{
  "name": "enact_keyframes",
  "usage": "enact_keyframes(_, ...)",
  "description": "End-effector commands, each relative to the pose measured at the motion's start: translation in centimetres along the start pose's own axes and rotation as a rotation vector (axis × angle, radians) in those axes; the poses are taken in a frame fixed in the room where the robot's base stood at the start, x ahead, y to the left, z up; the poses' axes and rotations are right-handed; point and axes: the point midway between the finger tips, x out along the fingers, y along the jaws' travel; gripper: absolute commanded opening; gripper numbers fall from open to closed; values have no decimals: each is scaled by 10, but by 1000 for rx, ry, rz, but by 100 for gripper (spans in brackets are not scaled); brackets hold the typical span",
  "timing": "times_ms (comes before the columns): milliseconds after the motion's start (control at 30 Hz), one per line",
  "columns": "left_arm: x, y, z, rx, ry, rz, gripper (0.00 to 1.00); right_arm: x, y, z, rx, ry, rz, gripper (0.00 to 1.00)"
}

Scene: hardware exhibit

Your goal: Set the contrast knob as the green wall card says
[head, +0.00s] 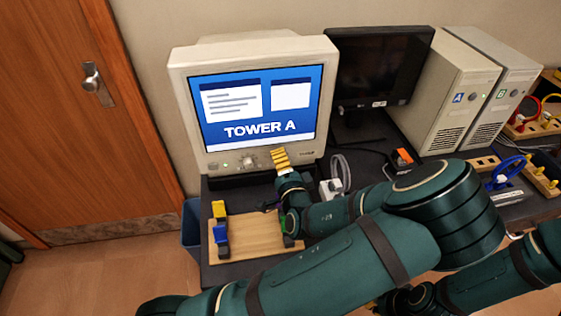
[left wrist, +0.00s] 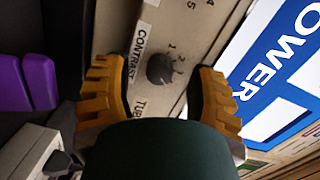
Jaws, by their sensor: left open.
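The contrast knob (left wrist: 160,68) is a dark grey round knob on the beige bezel of the CRT monitor (head: 322,100). It shows in the left wrist view beside a CONTRAST label, with printed numbers around it. I cannot tell exactly where it points. My left gripper (left wrist: 157,82) is open, one yellow finger on each side of the knob; contact is not clear. In the head view the yellow fingers (head: 281,158) are at the monitor's lower front. A yellow bit at the bottom edge may be my right gripper (head: 371,305), mostly hidden. The green wall card is not in view.
The CRT screen (head: 262,105) reads TOWER A. A dark flat monitor (head: 380,68) and towers A (head: 448,88) and B (head: 505,85) stand to the right. A wooden board (head: 250,240) with blue and yellow pieces lies below. A wooden door (head: 75,110) is at left.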

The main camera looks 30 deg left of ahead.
Motion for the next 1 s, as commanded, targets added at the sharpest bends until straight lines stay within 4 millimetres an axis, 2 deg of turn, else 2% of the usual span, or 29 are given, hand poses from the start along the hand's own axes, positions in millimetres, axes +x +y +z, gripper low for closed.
enact_keyframes(500, -94, 0, -1, 0, 4, 0, 57, 0, 0, 0, 0, 0, 0, 0)
enact_keyframes(700, -111, 0, 0, 0, 2, -1, 57, 0, 0, 0, 0, 0, 0, 0)
enact_keyframes(1000, -112, 0, 0, 1, 1, -1, 57, 0, 0, 0, 0, 0, 0, 0)
